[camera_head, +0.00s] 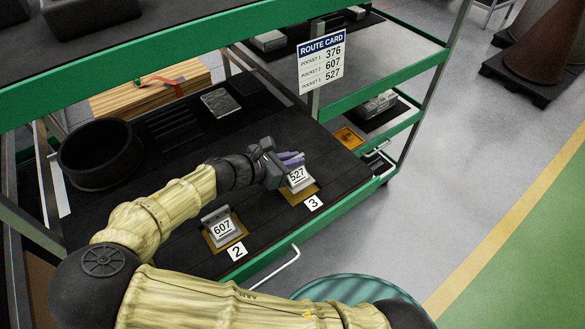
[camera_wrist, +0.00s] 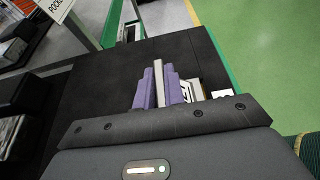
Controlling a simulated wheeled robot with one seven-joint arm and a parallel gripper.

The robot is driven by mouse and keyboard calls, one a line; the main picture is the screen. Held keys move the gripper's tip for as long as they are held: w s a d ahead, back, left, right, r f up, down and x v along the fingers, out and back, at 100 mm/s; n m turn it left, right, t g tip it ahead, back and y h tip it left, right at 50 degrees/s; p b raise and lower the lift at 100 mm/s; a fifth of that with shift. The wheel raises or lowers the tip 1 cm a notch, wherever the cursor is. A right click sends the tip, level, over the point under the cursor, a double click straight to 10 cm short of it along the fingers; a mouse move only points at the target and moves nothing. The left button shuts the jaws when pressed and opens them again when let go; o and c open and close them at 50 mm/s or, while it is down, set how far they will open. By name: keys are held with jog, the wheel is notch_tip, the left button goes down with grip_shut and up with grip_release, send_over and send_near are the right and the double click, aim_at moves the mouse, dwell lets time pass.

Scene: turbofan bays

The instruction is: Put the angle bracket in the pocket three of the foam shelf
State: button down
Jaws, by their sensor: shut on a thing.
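A grey angle bracket (camera_head: 298,180) with a white 527 tag is at pocket three (camera_head: 313,190) of the black foam shelf (camera_head: 330,155). My gripper (camera_head: 291,159), with purple fingers, is shut on its upright plate. In the wrist view the bracket's pale edge (camera_wrist: 158,72) shows between the fingers (camera_wrist: 160,90). The bracket looks upright over the tan pocket floor; whether it rests on the floor cannot be told. A second bracket (camera_head: 221,228), tagged 607, sits in pocket two (camera_head: 236,236).
A route card (camera_head: 322,62) lists 376, 607 and 527 for pockets 1, 2 and 3. A green rail (camera_head: 330,203) edges the front. My arm covers the shelf's left part.

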jog(key=shift+f+p, duration=0.55)
jog(key=shift+f, duration=1.4)
jog(key=c, duration=1.5)
grip_release()
jog(key=b+v, duration=0.4)
jog(key=v, duration=0.7)
jog(key=shift+a, duration=0.15)
jog(key=shift+s+a+r, duration=0.2)
jog(key=shift+a, duration=0.05)
